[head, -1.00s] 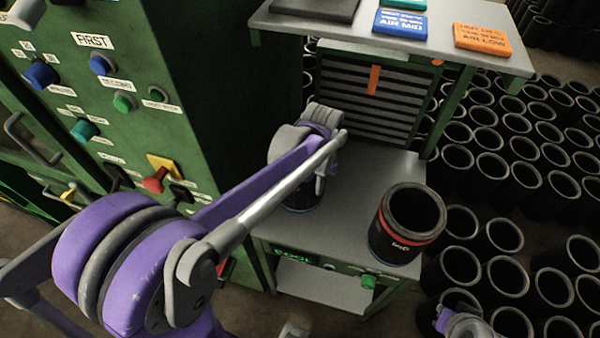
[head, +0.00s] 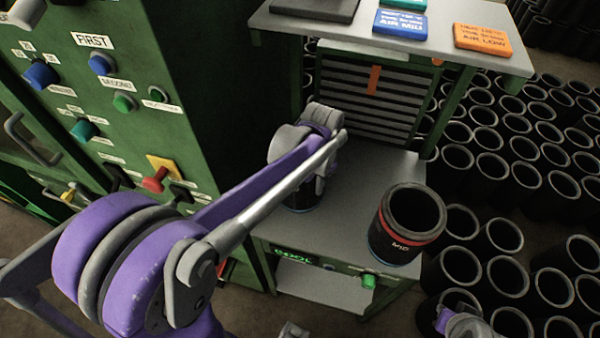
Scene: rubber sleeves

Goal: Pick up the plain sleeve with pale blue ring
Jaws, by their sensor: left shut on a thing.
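My left gripper (head: 322,180) is shut on a dark sleeve (head: 300,200) at the left of the grey bench top. The gripper and forearm hide most of this sleeve. Only its lower part shows, with a thin blue line near the base, so I cannot see a ring higher up or any lettering. I cannot tell whether its base touches the bench. A second black sleeve (head: 407,225) stands upright at the right of the bench, with a red ring and "MID" lettering. A purple and grey part of my right arm (head: 463,325) shows at the bottom edge; its jaws cannot be made out.
The grey bench (head: 350,205) is clear between the two sleeves. A green control cabinet (head: 200,60) stands close on the left. A shelf (head: 320,30) with blue and orange plates overhangs the back. Many black sleeves (head: 510,185) stand on the floor at right.

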